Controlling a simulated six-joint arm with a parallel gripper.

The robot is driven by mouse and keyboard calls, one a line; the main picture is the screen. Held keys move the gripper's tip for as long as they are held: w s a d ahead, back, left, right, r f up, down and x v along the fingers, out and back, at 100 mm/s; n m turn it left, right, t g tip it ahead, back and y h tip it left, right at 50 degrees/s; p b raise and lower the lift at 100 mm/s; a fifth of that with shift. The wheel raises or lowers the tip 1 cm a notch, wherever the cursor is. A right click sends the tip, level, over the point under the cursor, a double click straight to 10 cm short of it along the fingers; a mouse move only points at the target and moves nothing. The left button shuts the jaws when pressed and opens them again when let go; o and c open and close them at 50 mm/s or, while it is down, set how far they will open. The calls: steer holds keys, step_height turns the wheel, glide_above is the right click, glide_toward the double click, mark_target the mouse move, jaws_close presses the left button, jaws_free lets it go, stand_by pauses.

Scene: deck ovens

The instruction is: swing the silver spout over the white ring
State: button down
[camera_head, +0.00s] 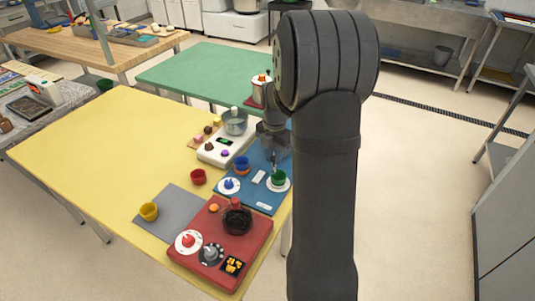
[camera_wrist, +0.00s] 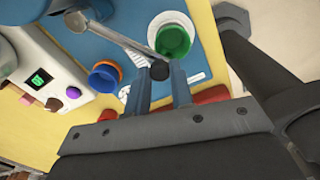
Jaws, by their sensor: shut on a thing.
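The silver spout (camera_wrist: 115,38) runs from a round pivot (camera_wrist: 76,20) at the upper left of the wrist view toward my fingertips. Its outer end lies between the blue cup (camera_wrist: 104,77) and the white ring (camera_wrist: 160,19), not over the ring. A green cup (camera_wrist: 174,41) sits within the white ring. My gripper (camera_wrist: 160,78) is shut on the spout's black knob (camera_wrist: 160,70), one blue-grey finger on each side. In the head view, the green cup (camera_head: 278,178) is at the right of the blue board (camera_head: 262,196); my arm hides much of the spout.
The blue cup (camera_head: 241,163) stands in an orange ring on the board. A white device (camera_head: 219,151) with a green display stands to the left. A red panel (camera_head: 235,254) with knobs is nearer the front. The yellow table (camera_head: 100,140) has free room at left.

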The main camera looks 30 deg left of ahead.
steer(key=shift+w+d+n, duration=0.4)
steer(key=shift+d+n, duration=0.2)
steer(key=shift+n, duration=0.2)
steer(key=c, duration=1.3)
jaws_free()
steer(key=shift+o, duration=0.2)
step_height(320, 180, up, 18)
steer(key=shift+f, duration=0.25)
steer(key=shift+f, duration=0.1)
step_height(320, 180, down, 17)
steer(key=shift+f, duration=0.15)
